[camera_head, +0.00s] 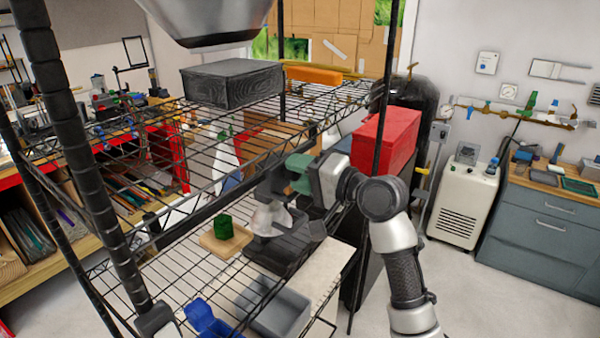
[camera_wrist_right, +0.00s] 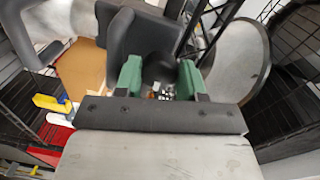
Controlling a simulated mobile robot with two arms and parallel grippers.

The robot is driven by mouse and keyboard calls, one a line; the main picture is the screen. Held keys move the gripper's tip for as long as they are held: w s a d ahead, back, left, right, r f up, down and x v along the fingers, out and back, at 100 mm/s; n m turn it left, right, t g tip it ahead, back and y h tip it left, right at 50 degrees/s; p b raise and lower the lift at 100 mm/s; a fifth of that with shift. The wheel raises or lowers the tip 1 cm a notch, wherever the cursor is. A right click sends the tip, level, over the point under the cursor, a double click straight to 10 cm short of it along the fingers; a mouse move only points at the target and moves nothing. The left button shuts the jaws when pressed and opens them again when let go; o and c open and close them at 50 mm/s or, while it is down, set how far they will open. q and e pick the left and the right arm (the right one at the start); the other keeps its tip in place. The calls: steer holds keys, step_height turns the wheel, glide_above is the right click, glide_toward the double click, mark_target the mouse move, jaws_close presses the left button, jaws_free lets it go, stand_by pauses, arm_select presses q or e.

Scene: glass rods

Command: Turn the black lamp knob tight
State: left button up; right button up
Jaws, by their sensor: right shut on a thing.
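My right gripper (camera_head: 297,176) reaches in from the right, over the wire shelf, with green fingertips by the upper part of a dark apparatus (camera_head: 283,250). In the right wrist view, the green fingertips (camera_wrist_right: 158,80) are closed in on a dark rounded part (camera_wrist_right: 158,68), which I take to be the black lamp knob. Its shape and how far it is turned are mostly hidden by the fingers. A pale, clear-looking piece (camera_head: 270,217) sits on the apparatus below the gripper. My left gripper is not in view.
The wire shelf (camera_head: 190,262) holds a wooden tray (camera_head: 226,243) with a green block (camera_head: 225,227), a grey bin (camera_head: 275,312) and a blue bin (camera_head: 205,318). A red box (camera_head: 385,135) stands behind my right arm. Black shelf posts rise close by.

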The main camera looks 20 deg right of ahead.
steer(key=shift+m, duration=0.4)
steer(key=o, duration=0.9)
steer(key=shift+f, duration=0.15)
